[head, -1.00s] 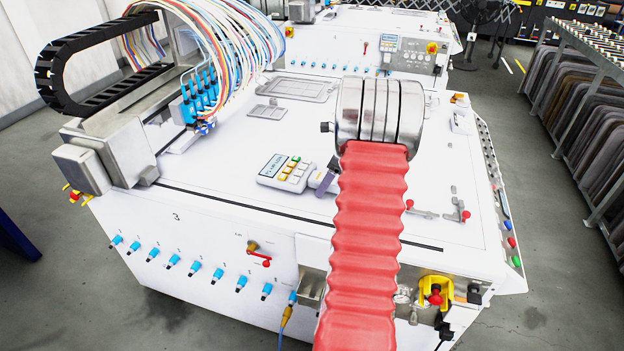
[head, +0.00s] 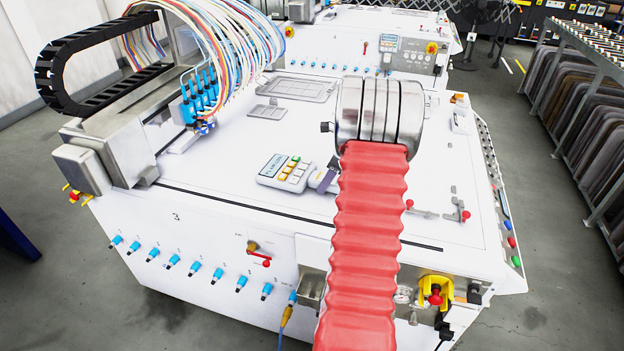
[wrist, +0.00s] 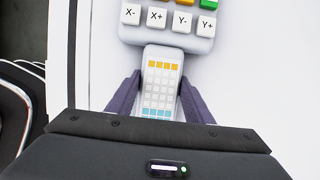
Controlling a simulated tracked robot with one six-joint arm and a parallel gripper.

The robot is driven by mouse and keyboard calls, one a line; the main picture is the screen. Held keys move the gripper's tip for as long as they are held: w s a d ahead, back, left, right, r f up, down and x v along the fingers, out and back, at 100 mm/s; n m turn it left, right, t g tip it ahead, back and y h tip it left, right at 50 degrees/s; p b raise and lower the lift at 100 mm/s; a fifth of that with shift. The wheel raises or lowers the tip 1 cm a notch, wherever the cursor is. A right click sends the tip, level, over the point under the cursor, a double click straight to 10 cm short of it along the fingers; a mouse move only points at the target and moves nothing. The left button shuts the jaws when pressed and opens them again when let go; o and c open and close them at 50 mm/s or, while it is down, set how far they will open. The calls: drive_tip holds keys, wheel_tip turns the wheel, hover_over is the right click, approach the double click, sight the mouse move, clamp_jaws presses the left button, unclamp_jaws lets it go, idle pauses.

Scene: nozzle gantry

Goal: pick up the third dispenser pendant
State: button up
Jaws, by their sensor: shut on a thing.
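The dispenser pendant (head: 287,172) is a light grey handheld box with a small screen and white, orange, green and red keys. It is at the white machine top, left of my arm's end; I cannot tell whether it touches the surface. In the wrist view its wide keyed end (wrist: 170,38) is at the top, and its narrow end, with rows of orange, white and blue squares, lies between my purple-grey fingers. My gripper (wrist: 158,82) is shut on this narrow end. In the head view one finger shows at the pendant's right side, and my arm hides the rest.
The white machine (head: 250,225) carries a "3" on its front, with a row of blue fittings (head: 195,268). A hose-fed nozzle head (head: 200,95) stands at left. Red-tipped levers (head: 463,212) stand right of my arm. The machine top behind the pendant is mostly clear.

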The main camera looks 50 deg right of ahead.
drive_tip(key=shift+r, duration=0.15)
wheel_tip(320, 180, up, 10)
drive_tip(key=shift+f, duration=0.1)
idle(0.6)
drive_tip(key=shift+n, duration=0.3)
idle(0.6)
